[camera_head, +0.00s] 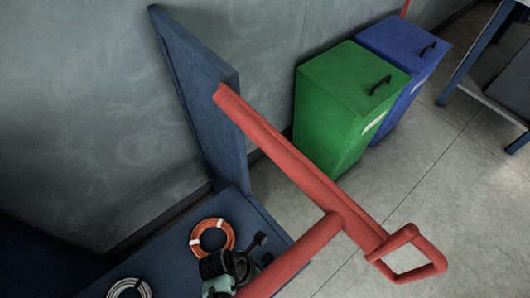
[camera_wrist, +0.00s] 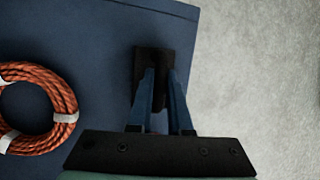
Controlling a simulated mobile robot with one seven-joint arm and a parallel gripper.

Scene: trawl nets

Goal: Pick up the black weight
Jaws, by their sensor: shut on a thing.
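The black weight shows in the wrist view (camera_wrist: 151,62) as a dark block at the tips of my gripper (camera_wrist: 163,75). The two blue fingers are shut on it, and they cover part of it. In the head view the black weight (camera_head: 260,239) is a small dark piece beside my gripper (camera_head: 250,249), above or on the blue surface (camera_head: 262,222) near its right edge. I cannot tell whether the weight touches that surface.
An orange rope coil (camera_head: 213,237) lies left of my gripper, and a white coil (camera_head: 130,288) lies further left. A red bar frame (camera_head: 300,165) crosses the foreground. A green bin (camera_head: 340,100) and blue bin (camera_head: 405,50) stand behind on open floor.

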